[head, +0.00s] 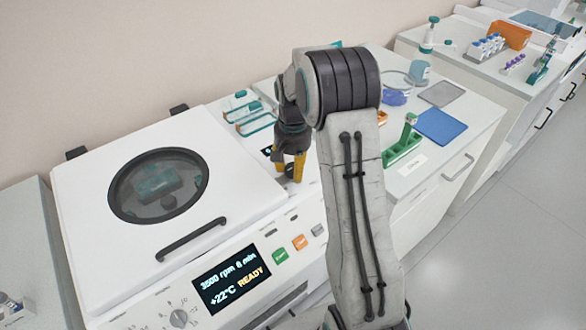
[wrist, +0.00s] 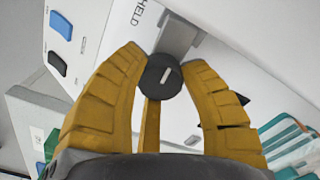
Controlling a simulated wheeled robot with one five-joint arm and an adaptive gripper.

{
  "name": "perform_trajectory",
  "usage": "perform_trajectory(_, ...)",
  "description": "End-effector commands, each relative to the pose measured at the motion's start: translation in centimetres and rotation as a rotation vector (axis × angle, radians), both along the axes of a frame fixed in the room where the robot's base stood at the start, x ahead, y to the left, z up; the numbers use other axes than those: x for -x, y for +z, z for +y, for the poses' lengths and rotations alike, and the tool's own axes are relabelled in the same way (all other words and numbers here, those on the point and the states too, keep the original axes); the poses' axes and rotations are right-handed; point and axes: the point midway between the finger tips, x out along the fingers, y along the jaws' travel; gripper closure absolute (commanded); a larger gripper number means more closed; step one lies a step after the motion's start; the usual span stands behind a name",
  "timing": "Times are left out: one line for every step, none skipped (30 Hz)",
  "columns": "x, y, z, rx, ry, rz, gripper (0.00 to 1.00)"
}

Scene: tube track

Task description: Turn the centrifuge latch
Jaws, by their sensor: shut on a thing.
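The white centrifuge (head: 235,185) stands at the left of the head view with its lid down. The lid has a round dark window (head: 158,184) and a dark bar handle (head: 191,240). The latch is a dark round knob (wrist: 161,77) with a short white mark, beside a grey metal bracket (wrist: 178,38) in the wrist view. My gripper (head: 292,168) is at the right side of the lid, pointing down. In the wrist view its yellow fingers (wrist: 165,88) are closed around the knob. In the head view, the latch is hidden by my gripper.
The display (head: 231,279) reads 3500 rpm 6 min, +22°C, READY. A green button (head: 280,256) and an orange button (head: 300,243) are on the front panel. Teal racks (head: 248,118) lie behind my gripper. A green holder (head: 402,148) and a blue mat (head: 441,125) are on the right counter.

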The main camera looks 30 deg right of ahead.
Motion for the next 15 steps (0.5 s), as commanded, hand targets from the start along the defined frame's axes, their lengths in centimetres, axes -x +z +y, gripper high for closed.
perform_trajectory(0.31, -0.35, 0.10, -0.003, -0.018, 0.013, 0.92)
perform_trajectory(0.30, -0.35, 0.11, -0.003, -0.030, 0.013, 0.92)
perform_trajectory(0.31, -0.34, 0.11, -0.003, -0.043, 0.013, 0.92)
perform_trajectory(0.31, -0.34, 0.11, -0.003, -0.052, 0.013, 0.92)
perform_trajectory(0.31, -0.34, 0.11, -0.003, -0.060, 0.013, 0.92)
perform_trajectory(0.31, -0.34, 0.11, -0.003, -0.069, 0.013, 0.92)
perform_trajectory(0.31, -0.33, 0.11, -0.003, -0.075, 0.013, 0.92)
perform_trajectory(0.32, -0.34, 0.12, -0.002, -0.080, 0.013, 0.92)
perform_trajectory(0.32, -0.33, 0.12, -0.002, -0.086, 0.013, 0.92)
perform_trajectory(0.32, -0.33, 0.12, -0.002, -0.089, 0.013, 0.92)
perform_trajectory(0.32, -0.33, 0.12, -0.002, -0.092, 0.013, 0.92)
perform_trajectory(0.32, -0.33, 0.12, -0.002, -0.094, 0.013, 0.92)
perform_trajectory(0.32, -0.33, 0.12, -0.002, -0.096, 0.013, 0.92)
perform_trajectory(0.32, -0.32, 0.12, -0.002, -0.097, 0.013, 0.92)
perform_trajectory(0.32, -0.32, 0.12, -0.002, -0.098, 0.013, 0.92)
